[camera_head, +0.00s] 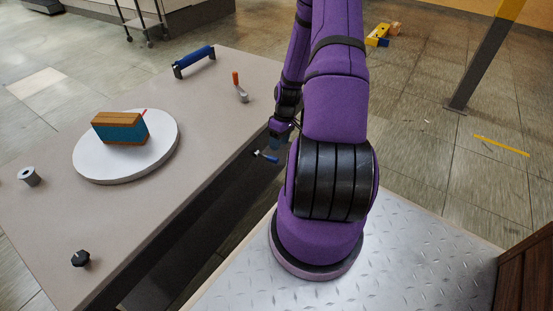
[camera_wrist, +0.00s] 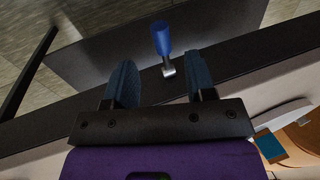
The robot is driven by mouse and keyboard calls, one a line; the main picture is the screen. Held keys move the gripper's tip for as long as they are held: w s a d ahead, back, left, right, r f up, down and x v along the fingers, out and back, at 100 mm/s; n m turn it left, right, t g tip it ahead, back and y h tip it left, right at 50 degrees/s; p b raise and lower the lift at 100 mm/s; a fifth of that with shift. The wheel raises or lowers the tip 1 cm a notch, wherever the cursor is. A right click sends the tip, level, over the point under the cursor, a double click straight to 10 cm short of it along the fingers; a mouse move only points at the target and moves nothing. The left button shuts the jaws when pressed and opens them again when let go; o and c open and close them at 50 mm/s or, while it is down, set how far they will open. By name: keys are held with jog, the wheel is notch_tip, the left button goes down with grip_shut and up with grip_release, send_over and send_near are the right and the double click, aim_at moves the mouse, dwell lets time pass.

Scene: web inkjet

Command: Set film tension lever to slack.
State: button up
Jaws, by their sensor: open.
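A lever with a blue handle (camera_head: 268,157) and a metal stem sticks out from the side edge of the table, beside my gripper (camera_head: 281,142). In the wrist view the blue handle (camera_wrist: 161,37) points up and away, and its stem shows beyond the gap between the fingers. My gripper (camera_wrist: 161,68) is open and empty, with a finger on either side of that gap. A second lever, with an orange handle (camera_head: 236,78) and a grey base, stands on the tabletop. No label shows which one is the film tension lever.
The table (camera_head: 190,190) bears a white round disc (camera_head: 84,170) with a teal and orange block (camera_head: 120,129), a blue bar handle (camera_head: 194,61), a grey spool (camera_head: 29,176) and a black knob (camera_head: 80,258). My arm hides part of the table's right side.

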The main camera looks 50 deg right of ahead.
aim_at(276, 159)
jog(key=x, duration=0.7)
jog(key=shift+f, duration=0.3)
jog(key=shift+c, duration=0.4)
jog(key=shift+r, duration=0.1)
grip_shut()
